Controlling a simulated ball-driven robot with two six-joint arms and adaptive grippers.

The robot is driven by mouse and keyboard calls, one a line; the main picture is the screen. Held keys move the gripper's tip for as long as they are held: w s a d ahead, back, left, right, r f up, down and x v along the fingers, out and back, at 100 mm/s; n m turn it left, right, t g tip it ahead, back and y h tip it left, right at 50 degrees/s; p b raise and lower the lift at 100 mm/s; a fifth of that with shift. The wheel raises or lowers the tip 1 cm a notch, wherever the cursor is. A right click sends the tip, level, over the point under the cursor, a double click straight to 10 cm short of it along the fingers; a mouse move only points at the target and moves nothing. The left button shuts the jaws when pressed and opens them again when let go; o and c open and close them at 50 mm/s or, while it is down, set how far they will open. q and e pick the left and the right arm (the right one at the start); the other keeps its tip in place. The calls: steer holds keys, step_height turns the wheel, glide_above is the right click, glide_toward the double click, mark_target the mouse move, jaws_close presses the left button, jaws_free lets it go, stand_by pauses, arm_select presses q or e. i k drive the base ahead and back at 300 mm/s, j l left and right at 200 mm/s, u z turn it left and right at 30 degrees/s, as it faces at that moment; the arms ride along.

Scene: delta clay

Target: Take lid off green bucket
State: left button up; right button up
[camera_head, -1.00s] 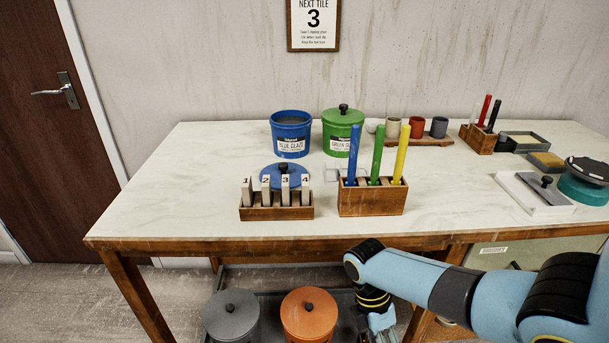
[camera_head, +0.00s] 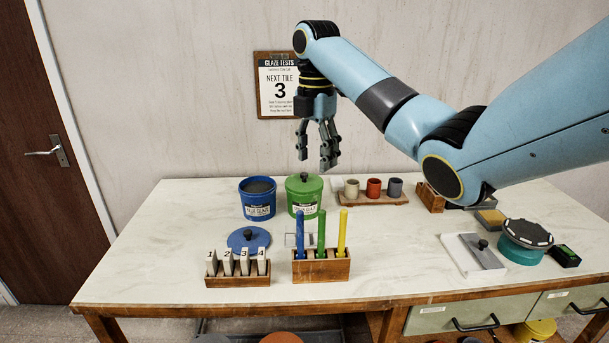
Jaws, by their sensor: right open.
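The green bucket (camera_head: 304,203) stands upright at the back of the table, with its green lid (camera_head: 304,184) on top and a dark round knob on the lid. My right gripper (camera_head: 318,166) hangs fingers down in the air above the lid, open and empty. Its fingertips look a little above and right of the knob and apart from it. My left gripper is not in view.
An open blue bucket (camera_head: 258,201) stands just left of the green one; its blue lid (camera_head: 248,239) lies on the table in front. A tile rack (camera_head: 238,280), a block holding coloured sticks (camera_head: 321,268) and a board of cups (camera_head: 372,198) are nearby. The table's left side is clear.

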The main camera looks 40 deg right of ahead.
mark_target(303, 181)
steer(key=i+l, duration=0.7)
steer(key=l, duration=0.25)
